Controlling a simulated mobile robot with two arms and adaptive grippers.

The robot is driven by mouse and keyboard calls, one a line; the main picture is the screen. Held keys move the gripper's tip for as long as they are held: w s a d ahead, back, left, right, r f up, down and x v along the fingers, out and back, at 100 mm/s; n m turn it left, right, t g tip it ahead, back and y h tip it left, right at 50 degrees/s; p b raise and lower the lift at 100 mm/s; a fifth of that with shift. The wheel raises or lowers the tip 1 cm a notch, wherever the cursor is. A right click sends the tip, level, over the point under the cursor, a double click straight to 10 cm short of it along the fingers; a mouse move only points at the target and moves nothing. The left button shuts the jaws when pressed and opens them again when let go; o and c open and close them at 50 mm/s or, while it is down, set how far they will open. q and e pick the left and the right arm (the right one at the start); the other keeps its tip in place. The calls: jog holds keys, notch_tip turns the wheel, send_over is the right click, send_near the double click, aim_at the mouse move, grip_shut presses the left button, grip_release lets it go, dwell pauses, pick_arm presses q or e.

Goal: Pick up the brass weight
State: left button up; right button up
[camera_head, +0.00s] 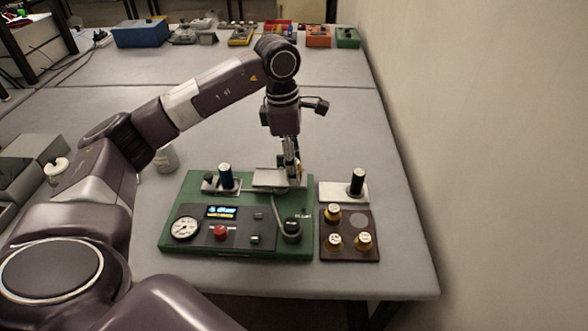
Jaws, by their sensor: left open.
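The back right spot of the tray shows only a flat grey disc (358,220). My left gripper (292,174) points down over the right part of the green apparatus (175,213), beside a small pale plate (266,180). It is open, but its fingertips are small, and I cannot tell whether anything lies between or behind them. My right gripper is not in view.
The apparatus carries a gauge (184,229), a red knob (220,232) and a dark upright cylinder (225,176). A black cylinder on a white base (330,193) stands behind the tray. A wall (480,150) rises at the right. Several instruments line the table's far end.

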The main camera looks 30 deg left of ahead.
pick_arm(q)
grip_shut()
jog(key=shift+r, duration=0.1)
dwell(0.4)
